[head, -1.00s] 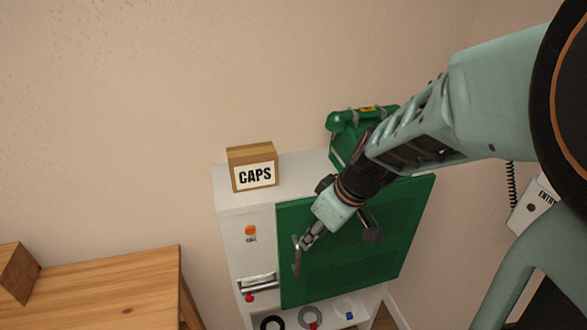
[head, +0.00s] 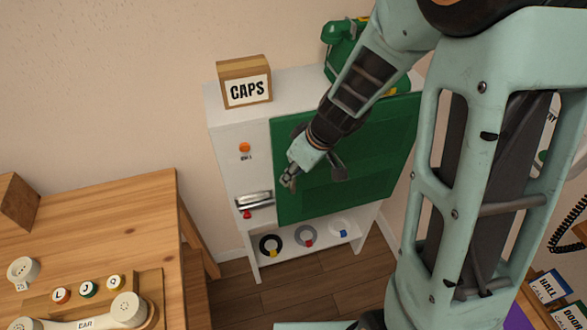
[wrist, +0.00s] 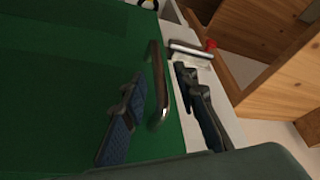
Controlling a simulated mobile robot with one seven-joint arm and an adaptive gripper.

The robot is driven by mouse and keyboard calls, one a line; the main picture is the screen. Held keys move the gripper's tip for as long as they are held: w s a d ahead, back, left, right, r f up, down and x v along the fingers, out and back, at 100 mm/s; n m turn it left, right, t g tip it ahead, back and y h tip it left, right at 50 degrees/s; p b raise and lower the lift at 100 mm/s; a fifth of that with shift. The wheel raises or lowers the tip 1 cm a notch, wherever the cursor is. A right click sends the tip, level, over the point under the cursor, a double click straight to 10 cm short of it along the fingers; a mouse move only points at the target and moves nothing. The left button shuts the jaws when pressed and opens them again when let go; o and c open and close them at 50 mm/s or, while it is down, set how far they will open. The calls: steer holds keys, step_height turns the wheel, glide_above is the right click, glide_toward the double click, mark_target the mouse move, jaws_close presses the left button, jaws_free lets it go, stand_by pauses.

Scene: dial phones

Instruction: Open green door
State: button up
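The green door (head: 365,160) is on the front of a white cabinet (head: 232,150) in the head view and looks shut. Its upright metal bar handle (wrist: 156,85) is near the door's edge in the wrist view. My gripper (head: 288,181) is at the handle side of the door and hides most of the handle in the head view. In the wrist view my gripper (wrist: 159,76) is open, with one finger over the door and the other over the white cabinet front. The handle appears between the fingers; I cannot tell if they touch it.
A CAPS box (head: 245,83) and a green phone (head: 345,45) stand on the cabinet. A metal slot piece (head: 255,201) is left of the door. Several rings lie on the lower shelf. A wooden table (head: 110,225) is at left, with floor between.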

steer(key=shift+c, duration=0.3)
jaws_close()
steer(key=shift+d, duration=0.1)
